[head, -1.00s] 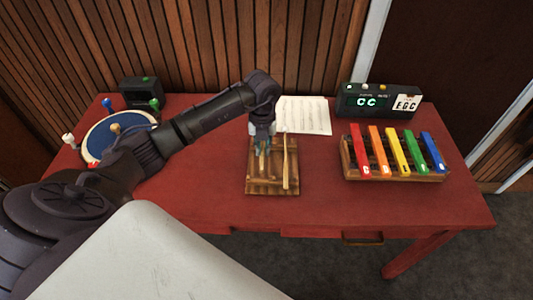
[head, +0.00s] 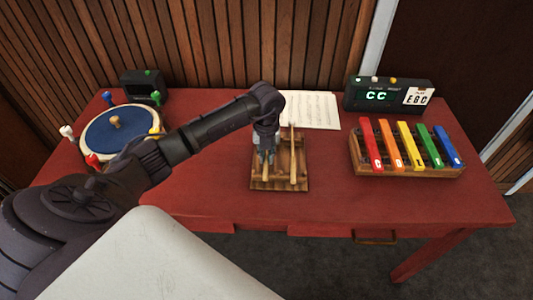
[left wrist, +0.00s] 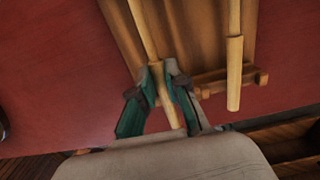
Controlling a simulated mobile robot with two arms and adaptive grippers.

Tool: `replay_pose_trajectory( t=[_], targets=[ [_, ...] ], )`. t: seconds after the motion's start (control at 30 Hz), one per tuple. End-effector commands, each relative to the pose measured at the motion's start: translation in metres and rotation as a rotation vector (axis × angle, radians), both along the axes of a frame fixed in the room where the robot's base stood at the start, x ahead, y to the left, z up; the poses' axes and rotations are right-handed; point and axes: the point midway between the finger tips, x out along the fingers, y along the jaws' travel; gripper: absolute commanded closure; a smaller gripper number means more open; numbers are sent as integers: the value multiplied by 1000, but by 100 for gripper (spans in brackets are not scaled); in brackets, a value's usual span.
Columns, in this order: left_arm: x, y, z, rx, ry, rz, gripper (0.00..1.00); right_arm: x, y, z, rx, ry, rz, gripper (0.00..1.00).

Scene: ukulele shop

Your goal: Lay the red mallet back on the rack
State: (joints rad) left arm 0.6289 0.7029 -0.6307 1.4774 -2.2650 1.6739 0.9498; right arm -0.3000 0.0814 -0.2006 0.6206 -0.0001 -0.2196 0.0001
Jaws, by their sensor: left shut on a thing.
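The wooden rack (head: 303,186) lies on the red table in front of the music sheet. My left gripper (head: 265,157) is over its left part, shut on a light wooden mallet handle (head: 266,172). In the left wrist view, the fingers (left wrist: 163,84) close around this handle (left wrist: 145,30), with its end sticking out past them. I cannot tell whether it touches the rack. A second wooden handle (head: 293,160) lies along the rack's right side, apart from the gripper. Neither mallet's head colour can be made out. My right gripper is not in view.
A blue drum-like disc (head: 100,135) with coloured pegs stands at the left, partly behind my arm. A coloured bar chime (head: 410,150) and a display box (head: 388,97) stand at the right. The music sheet (head: 313,108) lies behind the rack. The table's front strip is clear.

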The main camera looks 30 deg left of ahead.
Motion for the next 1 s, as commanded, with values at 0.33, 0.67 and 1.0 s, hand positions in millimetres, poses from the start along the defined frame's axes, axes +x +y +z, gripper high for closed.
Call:
replay_pose_trajectory(
  t=[0.33,0.67,1.0],
  targets=[
    [0,0,-6,1,-1,0,100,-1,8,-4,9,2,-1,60],
    [0,0,-6,1,-1,0,57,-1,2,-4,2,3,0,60],
    [1,0,9,0,-4,-1,57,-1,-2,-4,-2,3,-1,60]
  ],
)
